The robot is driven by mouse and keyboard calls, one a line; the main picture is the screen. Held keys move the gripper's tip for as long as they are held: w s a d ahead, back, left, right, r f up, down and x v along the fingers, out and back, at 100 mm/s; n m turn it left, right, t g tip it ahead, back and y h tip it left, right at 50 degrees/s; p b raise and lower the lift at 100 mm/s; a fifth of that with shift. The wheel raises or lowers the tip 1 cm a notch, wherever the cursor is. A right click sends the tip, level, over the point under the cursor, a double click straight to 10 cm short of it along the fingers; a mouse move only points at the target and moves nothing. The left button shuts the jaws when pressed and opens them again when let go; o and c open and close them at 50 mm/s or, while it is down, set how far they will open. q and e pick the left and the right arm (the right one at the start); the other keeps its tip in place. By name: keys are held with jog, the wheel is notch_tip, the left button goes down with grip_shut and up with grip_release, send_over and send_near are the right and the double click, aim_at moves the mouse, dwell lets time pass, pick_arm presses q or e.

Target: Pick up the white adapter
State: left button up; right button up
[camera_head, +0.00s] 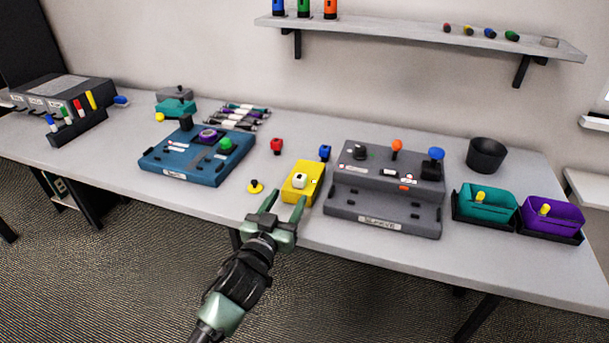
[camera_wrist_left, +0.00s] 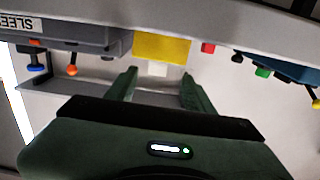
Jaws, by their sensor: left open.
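The white adapter (camera_head: 299,181) is a small white block on top of the yellow box (camera_head: 314,176) near the middle of the table. In the left wrist view, which looks upside down, the white adapter (camera_wrist_left: 157,69) shows beside the yellow box (camera_wrist_left: 162,47), between the finger directions. My left gripper (camera_head: 286,201) is open and empty at the table's front edge, just in front of the yellow box. Its two green fingers show in the left wrist view (camera_wrist_left: 160,78), with the adapter beyond their tips. My right gripper is not in view.
A grey console (camera_head: 385,190) stands right of the yellow box, and a blue console (camera_head: 197,155) to its left. A yellow knob (camera_head: 255,187), a red piece (camera_head: 277,146) and a blue piece (camera_head: 325,152) lie nearby. Teal (camera_head: 486,212) and purple (camera_head: 552,222) bins stand at right.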

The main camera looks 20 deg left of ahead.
aim_at(298, 183)
pick_arm(q)
jog(key=shift+w, duration=0.95)
jog(key=shift+w+r+b, duration=0.15)
jog(key=shift+w+b, duration=0.15)
jog(key=shift+b, duration=0.05)
jog(key=w, duration=0.1)
jog(key=w+b, duration=0.1)
jog(key=w, duration=0.2)
jog(key=shift+w+d+r, duration=0.1)
jog(key=shift+w+d, duration=0.15)
jog(key=shift+d, duration=0.1)
jog(key=shift+w, duration=0.3)
jog(key=shift+r, duration=0.1)
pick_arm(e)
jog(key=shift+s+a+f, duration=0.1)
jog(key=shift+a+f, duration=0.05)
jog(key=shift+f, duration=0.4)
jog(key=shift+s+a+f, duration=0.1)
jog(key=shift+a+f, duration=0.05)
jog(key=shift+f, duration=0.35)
pick_arm(q)
grip_shut()
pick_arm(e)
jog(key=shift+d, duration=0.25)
